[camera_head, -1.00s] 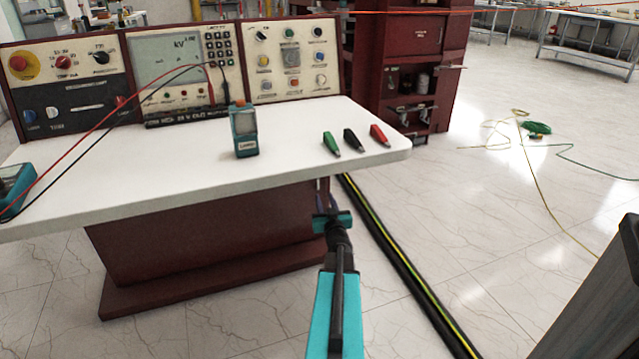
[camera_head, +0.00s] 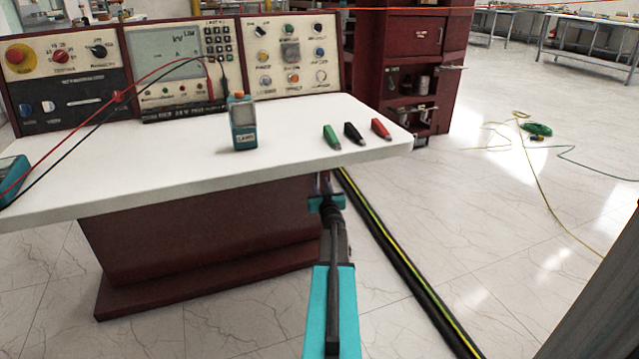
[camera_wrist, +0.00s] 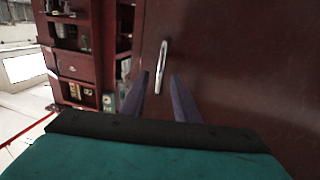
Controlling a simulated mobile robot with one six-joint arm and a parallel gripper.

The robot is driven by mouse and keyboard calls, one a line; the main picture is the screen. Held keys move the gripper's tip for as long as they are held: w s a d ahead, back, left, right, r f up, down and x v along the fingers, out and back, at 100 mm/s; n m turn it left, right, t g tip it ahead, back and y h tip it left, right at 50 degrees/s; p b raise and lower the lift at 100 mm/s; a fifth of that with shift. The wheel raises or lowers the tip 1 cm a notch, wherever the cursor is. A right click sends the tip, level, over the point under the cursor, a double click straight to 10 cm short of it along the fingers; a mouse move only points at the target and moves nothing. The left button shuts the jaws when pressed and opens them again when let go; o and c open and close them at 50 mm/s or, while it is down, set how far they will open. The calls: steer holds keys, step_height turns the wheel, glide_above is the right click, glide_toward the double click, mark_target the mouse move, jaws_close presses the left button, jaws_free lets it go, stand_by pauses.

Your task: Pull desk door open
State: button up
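The dark red desk (camera_head: 200,235) with its white top stands ahead of me. In the wrist view its dark red door panel (camera_wrist: 240,70) fills the right side. A silver vertical handle (camera_wrist: 161,62) is on that panel. My gripper (camera_wrist: 160,78) has its two dark fingers apart and empty, one on each side of the handle in the picture. Whether the fingertips reach around the handle or stop short of it I cannot tell. In the head view my gripper (camera_head: 325,180) is partly hidden under the right end of the desk top.
The white desk top (camera_head: 100,178) overhangs my gripper and carries a teal meter (camera_head: 243,125) and coloured clips (camera_head: 354,133). A dark red shelf cabinet (camera_head: 410,70) stands behind. Black cables (camera_head: 400,265) run along the floor at right. A dark panel (camera_head: 610,290) stands at lower right.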

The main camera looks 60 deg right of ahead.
mark_target(318, 178)
steer(key=shift+b+x, duration=0.55)
steer(key=shift+x, duration=1.25)
steer(key=shift+c, duration=0.3)
jaws_close()
